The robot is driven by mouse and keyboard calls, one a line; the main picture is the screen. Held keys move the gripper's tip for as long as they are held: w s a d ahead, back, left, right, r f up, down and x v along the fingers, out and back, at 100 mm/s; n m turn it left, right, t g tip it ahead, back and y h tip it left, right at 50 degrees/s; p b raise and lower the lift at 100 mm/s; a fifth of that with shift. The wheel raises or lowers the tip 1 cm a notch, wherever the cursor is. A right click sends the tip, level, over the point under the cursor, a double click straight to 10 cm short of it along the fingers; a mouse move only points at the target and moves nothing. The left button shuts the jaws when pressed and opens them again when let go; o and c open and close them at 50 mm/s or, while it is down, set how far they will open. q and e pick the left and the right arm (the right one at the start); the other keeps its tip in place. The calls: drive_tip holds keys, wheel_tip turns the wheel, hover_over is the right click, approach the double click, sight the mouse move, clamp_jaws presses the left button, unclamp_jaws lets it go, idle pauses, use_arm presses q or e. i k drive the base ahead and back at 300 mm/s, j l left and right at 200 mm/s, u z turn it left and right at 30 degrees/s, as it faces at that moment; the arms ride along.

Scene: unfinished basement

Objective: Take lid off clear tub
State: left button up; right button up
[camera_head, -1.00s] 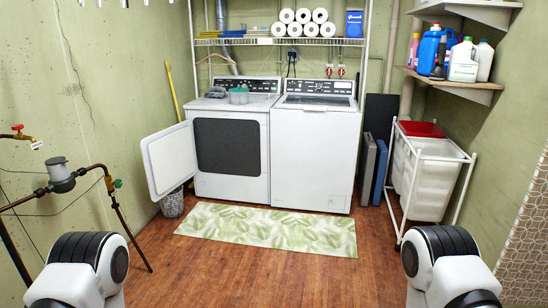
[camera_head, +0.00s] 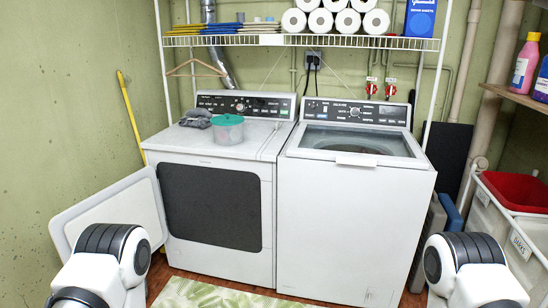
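A small clear tub (camera_head: 228,134) with a greenish tint stands on top of the dryer (camera_head: 258,146), near its middle. Its lid (camera_head: 227,120), also greenish, sits on top of the tub. My two arms show only as white and black links at the lower left and lower right corners. Neither gripper is in the frame, and no gripper is near the tub.
Grey cloths (camera_head: 196,118) lie just left of the tub. The open dryer door (camera_head: 108,212) sticks out to the left. The washer (camera_head: 352,200) stands right of the dryer. A wire shelf (camera_head: 300,40) with paper rolls hangs above. A laundry cart (camera_head: 505,225) is at right.

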sight(228, 119)
drive_tip(key=i+u, duration=0.15)
drive_tip(key=i, duration=0.35)
drive_tip(key=i+l+u, duration=0.15)
drive_tip(key=i, duration=0.35)
drive_tip(key=i+l+u, duration=0.15)
drive_tip(key=i, duration=0.3)
